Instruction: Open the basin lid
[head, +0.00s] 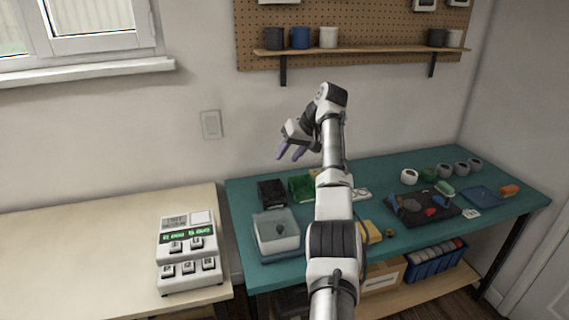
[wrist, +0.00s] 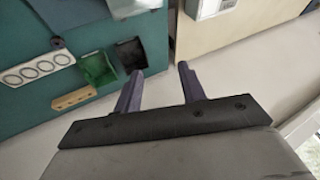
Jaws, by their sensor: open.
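The basin (head: 262,246) stands at the left front of the teal table, a translucent box with a pale lid (head: 276,226) on top and a small dark knob (head: 279,229) at its middle. The lid appears to be on the basin. My gripper (head: 289,153) is open and empty, raised in the air above and behind the basin, well apart from it. In the wrist view my gripper (wrist: 158,88) shows two purple fingers spread apart with nothing between them. A box at the top edge there may be the basin, largely cut off.
The teal table (head: 240,195) also holds a black bin (head: 271,193) and a green bin (head: 301,187) behind the basin. A dark mat (head: 408,212) with small parts lies at right. A grey-white device (head: 189,262) stands on the pale table (head: 90,255). A wall shelf (head: 365,50) hangs above.

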